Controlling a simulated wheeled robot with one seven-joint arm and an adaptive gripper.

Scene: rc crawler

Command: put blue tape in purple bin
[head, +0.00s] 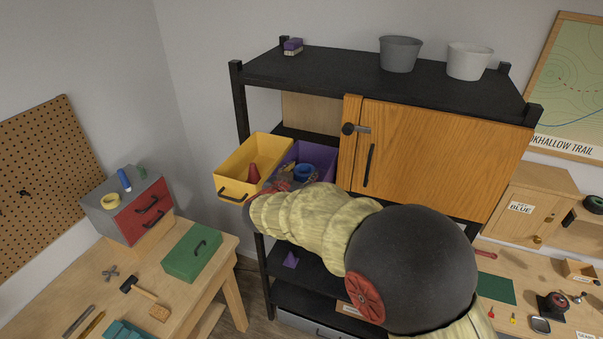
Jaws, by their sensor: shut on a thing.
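The purple bin (318,153) stands on the shelf, next to a yellow bin and partly hidden by my arm. The blue tape (304,171) is a dark blue ring that shows at the mouth of the purple bin, over its interior. My gripper (289,176) is at the front of the purple bin, shut on the blue tape. My own arm hides much of the gripper and the bin's lower front. I cannot tell whether the tape touches the bin.
The yellow bin (233,157), with a red cone-like thing (253,173) in it, sits left of the purple bin. A wooden cabinet door (440,150) stands close on the right. The black shelf top (340,68) is above. A workbench (205,282) is at the left.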

